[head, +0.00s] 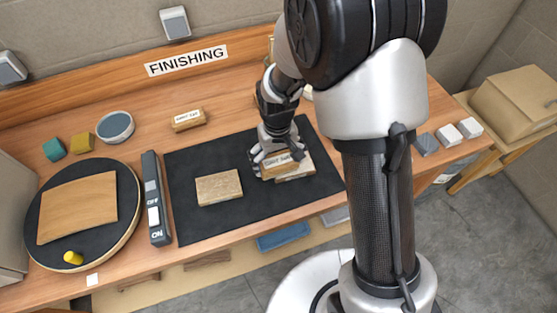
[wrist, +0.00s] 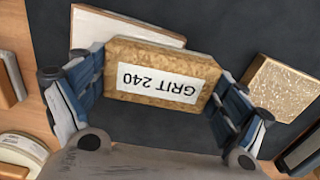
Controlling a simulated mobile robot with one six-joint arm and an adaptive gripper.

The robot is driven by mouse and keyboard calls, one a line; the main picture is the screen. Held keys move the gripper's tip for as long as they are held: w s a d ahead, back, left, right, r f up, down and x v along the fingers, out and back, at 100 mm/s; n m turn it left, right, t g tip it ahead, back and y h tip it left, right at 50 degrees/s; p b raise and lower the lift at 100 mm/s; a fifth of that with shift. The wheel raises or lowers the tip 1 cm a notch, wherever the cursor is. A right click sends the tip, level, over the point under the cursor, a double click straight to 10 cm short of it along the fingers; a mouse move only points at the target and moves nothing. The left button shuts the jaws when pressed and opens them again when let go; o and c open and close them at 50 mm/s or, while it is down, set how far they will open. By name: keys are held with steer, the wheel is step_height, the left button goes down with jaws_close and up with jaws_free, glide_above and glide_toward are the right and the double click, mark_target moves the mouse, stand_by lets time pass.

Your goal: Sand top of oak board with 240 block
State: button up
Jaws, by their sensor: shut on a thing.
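My gripper (head: 273,158) is shut on a tan block labelled GRIT 240 (wrist: 150,76), with one finger on each end. In the wrist view the label reads upside down. A pale board (head: 297,172) lies on the dark mat partly under the block. It also shows in the wrist view (wrist: 125,25), with a brown edge and its near part hidden by the block. I cannot tell whether the block touches it. A second board (head: 219,188), speckled tan, lies on the mat to the left; it shows at the right in the wrist view (wrist: 280,90). I cannot tell which board is oak.
The dark mat (head: 190,222) has bare room around the speckled board. Another labelled block (head: 188,119) sits behind it. An ON/OFF strip (head: 155,200) and a round turntable (head: 122,190) with a curved wooden panel (head: 78,207) stand at the left.

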step_height(320, 180, up, 2)
steer(key=shift+a+r+p, duration=0.15)
steer(key=shift+p, duration=0.2)
steer(key=shift+d+r+p, duration=0.35)
steer(key=shift+r+p, duration=0.25)
steer(key=shift+r, duration=0.1)
steer(key=shift+a+r+p, duration=0.1)
steer(key=shift+r+p, duration=1.6)
steer(key=shift+r, duration=0.5)
